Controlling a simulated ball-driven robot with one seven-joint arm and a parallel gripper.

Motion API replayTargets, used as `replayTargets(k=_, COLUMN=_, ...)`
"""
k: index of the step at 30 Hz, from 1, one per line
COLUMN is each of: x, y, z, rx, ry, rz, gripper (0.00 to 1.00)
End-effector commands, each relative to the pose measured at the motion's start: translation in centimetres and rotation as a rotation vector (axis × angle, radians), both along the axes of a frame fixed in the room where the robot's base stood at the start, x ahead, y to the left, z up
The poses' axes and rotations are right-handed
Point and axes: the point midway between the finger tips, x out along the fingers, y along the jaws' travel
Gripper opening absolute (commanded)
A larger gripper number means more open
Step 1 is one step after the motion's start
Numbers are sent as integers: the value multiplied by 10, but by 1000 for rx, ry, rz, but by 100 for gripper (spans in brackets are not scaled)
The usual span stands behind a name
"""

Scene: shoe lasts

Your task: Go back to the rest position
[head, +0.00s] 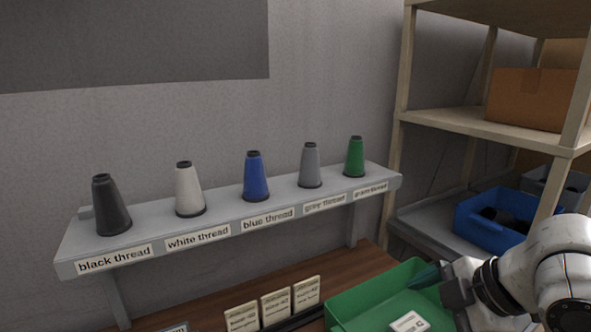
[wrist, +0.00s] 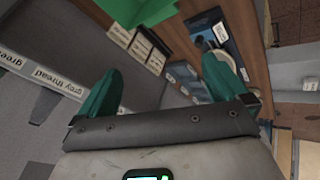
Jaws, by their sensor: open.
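My gripper (head: 425,277) is at the lower right of the head view, above or beside a green bin (head: 352,300); I cannot tell which. One teal finger shows there and my white arm hides part of the bin. In the wrist view, the two teal fingers of my gripper (wrist: 160,65) are spread wide apart with nothing between them. The green bin (wrist: 140,10) shows at the top of the wrist view, beyond the fingertips.
A grey shelf (head: 230,233) holds black, white, blue, grey and green thread cones above labels. Several cards (head: 276,305) stand on the brown table (head: 180,302). A wooden rack (head: 455,122) at right carries a cardboard box (head: 528,98) and a blue bin (head: 490,228).

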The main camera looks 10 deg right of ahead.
Motion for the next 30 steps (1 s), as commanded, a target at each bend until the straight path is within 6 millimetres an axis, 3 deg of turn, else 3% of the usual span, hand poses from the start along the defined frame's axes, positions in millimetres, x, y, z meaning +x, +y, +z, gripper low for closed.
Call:
replayTargets(k=1, x=4, y=15, z=-9, rx=80, ry=4, rz=-56, gripper=100)
replayTargets(k=7, x=6, y=43, z=-53, rx=324, ry=86, rz=-336, gripper=100)
replayTargets(k=11, x=-10, y=56, z=-101, rx=430, ry=193, rz=-533, gripper=100)
replayTargets(k=14, x=-33, y=61, z=-143, rx=470, ry=291, rz=-690, gripper=100)
replayTargets(k=20, x=-105, y=56, z=-228, rx=436, ry=474, rz=-1002, gripper=100)
replayTargets(k=24, x=-172, y=36, z=-278, rx=326, ry=563, rz=-1215, gripper=100)
replayTargets(k=27, x=-212, y=16, z=-299, rx=236, ry=586, rz=-1332, gripper=100)
replayTargets(k=30, x=-238, y=0, z=-309, rx=170, ry=590, rz=-1405, gripper=100)
